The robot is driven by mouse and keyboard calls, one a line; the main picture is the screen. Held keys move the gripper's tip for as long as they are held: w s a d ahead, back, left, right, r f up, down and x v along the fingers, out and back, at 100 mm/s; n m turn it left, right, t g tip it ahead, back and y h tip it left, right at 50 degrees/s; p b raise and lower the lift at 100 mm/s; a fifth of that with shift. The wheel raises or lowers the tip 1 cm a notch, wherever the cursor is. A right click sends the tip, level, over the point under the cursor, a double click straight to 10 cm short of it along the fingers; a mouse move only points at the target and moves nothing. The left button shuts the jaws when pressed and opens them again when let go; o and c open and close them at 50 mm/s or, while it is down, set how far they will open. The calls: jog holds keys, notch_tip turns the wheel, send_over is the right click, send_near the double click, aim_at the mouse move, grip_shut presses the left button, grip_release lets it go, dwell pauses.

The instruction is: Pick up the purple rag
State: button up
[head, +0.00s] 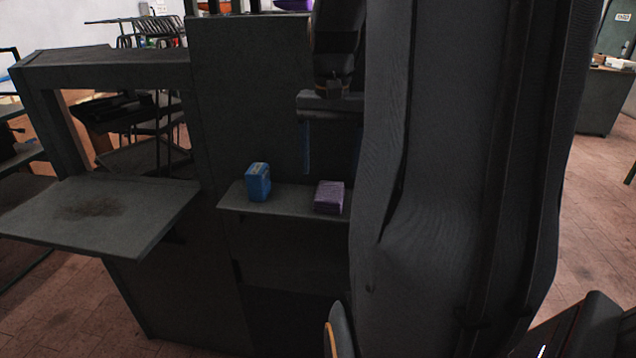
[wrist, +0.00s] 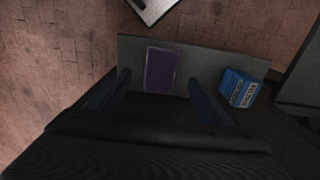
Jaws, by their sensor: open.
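The purple rag (head: 329,197) is a small folded block lying on a narrow grey shelf (head: 290,206) on the dark machine's front. In the wrist view the purple rag (wrist: 160,69) lies on the shelf, between the lines of my two fingers and beyond their tips. My gripper (wrist: 155,92) is open with nothing between its fingers. In the head view my gripper (head: 328,145) hangs above the shelf, above the rag and apart from it. Part of it is hidden behind my own arm.
A blue box (head: 258,182) stands on the shelf left of the rag; in the wrist view the blue box (wrist: 239,88) is to the right, near a finger. A wider grey table (head: 130,225) with a dark stain juts out at left. The machine's dark panel (head: 250,100) rises behind the shelf.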

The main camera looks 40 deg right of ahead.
aim_at(330, 191)
jog(key=shift+w+f, duration=0.15)
jog(key=shift+f, duration=0.2)
notch_tip(330, 191, down, 2)
jog(key=shift+d+f+p, duration=0.15)
jog(key=shift+p, duration=0.2)
jog(key=shift+w+d+f+p, duration=0.15)
jog(key=shift+f+p, duration=0.2)
jog(key=shift+f, duration=0.85)
jog(key=shift+w+d+f+p, duration=0.15)
jog(key=shift+f+p, duration=0.2)
jog(key=shift+f, duration=0.8)
jog(key=c, duration=1.1)
